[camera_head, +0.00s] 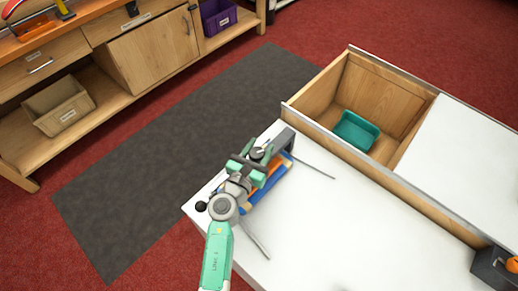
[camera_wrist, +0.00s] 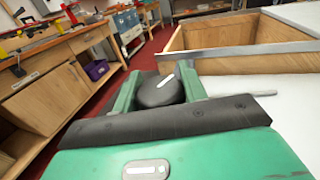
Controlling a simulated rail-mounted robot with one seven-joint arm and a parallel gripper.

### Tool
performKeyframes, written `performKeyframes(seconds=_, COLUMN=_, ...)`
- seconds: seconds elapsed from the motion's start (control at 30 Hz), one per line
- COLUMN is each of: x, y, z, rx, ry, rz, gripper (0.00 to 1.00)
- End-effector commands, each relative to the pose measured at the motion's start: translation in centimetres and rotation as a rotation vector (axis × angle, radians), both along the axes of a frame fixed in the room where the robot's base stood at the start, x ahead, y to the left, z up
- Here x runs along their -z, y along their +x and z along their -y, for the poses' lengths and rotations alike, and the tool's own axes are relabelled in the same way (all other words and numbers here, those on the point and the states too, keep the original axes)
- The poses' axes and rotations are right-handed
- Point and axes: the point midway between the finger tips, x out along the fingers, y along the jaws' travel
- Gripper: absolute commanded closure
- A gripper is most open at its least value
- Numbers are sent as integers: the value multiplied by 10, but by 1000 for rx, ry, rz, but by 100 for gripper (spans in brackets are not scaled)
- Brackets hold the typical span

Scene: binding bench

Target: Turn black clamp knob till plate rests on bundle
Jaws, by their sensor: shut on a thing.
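The black clamp knob (camera_wrist: 160,93) has a white mark on top and sits between my green gripper fingers in the wrist view. My gripper (camera_head: 260,158) is shut on the knob from above in the head view. The grey clamp frame (camera_head: 285,139) stands at the bench's far-left edge. Below my gripper, orange and blue parts (camera_head: 272,178) show, perhaps the bundle and its holder. My gripper and arm hide much of the clamp. I cannot tell whether the plate touches the bundle.
The white bench top (camera_head: 335,225) is mostly clear to the right. Thin metal rods (camera_head: 314,166) stick out near the clamp. A black ball (camera_head: 201,206) sits by the left corner. An open wooden compartment (camera_head: 400,92) holds a teal tray (camera_head: 356,132).

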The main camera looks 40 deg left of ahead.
Motion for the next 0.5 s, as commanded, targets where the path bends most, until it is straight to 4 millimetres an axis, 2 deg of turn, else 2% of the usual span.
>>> performKeyframes(seconds=0.07, x=-6, y=2, z=0, rx=1, ry=3, rz=9, gripper=80)
performKeyframes(seconds=0.1, x=-6, y=2, z=0, rx=1, ry=3, rz=9, gripper=50)
performKeyframes(seconds=0.17, x=-6, y=2, z=0, rx=1, ry=3, rz=9, gripper=38)
performKeyframes(seconds=0.2, x=-5, y=1, z=0, rx=1, ry=2, rz=7, gripper=35)
performKeyframes(seconds=0.5, x=-2, y=-5, z=2, rx=0, ry=1, rz=2, gripper=35)
